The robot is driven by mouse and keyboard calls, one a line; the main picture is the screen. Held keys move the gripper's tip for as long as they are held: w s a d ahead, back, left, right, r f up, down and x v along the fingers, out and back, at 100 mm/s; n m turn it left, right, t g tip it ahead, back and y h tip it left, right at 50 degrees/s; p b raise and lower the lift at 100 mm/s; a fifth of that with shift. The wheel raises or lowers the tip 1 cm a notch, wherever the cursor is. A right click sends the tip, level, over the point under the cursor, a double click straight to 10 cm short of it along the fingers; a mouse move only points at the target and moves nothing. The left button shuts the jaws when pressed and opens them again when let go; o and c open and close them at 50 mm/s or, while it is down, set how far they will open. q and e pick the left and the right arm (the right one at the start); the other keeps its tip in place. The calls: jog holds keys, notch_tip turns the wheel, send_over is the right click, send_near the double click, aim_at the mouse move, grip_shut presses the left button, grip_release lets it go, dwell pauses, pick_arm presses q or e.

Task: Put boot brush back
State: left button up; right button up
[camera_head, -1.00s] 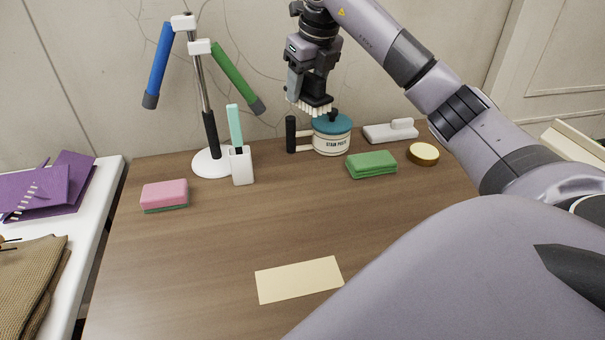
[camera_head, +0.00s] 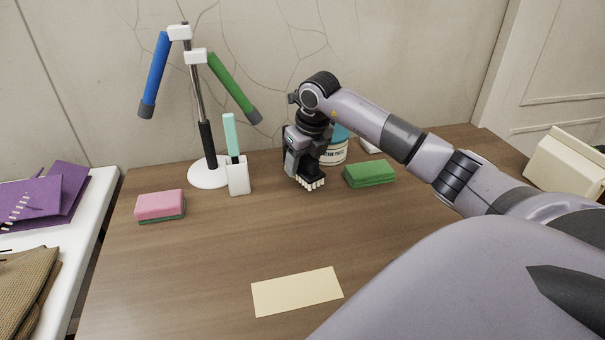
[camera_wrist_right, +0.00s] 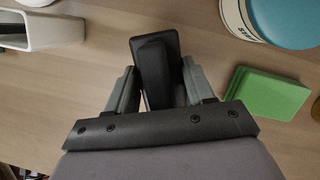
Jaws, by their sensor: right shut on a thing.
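The boot brush (camera_head: 313,184) has a black back and pale bristles that face down. My right gripper (camera_head: 304,168) is shut on it and holds it low over the wooden table, to the right of the white holder. Whether the bristles touch the table I cannot tell. In the right wrist view the brush's black back (camera_wrist_right: 155,62) sits between the two grey fingers of the gripper (camera_wrist_right: 160,88); its bristles are hidden there. My left gripper is not in view.
A pale rectangular card (camera_head: 297,291) lies on the wooden table (camera_head: 190,270).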

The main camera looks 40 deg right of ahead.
aim_at(303, 173)
jog(key=shift+f, duration=1.75)
jog(key=shift+f, duration=0.2)
jog(key=o, duration=1.1)
jog(key=shift+r, duration=0.2)
jog(key=v, duration=1.1)
jog(key=shift+r, duration=0.4)
jog(key=shift+s+r, duration=0.1)
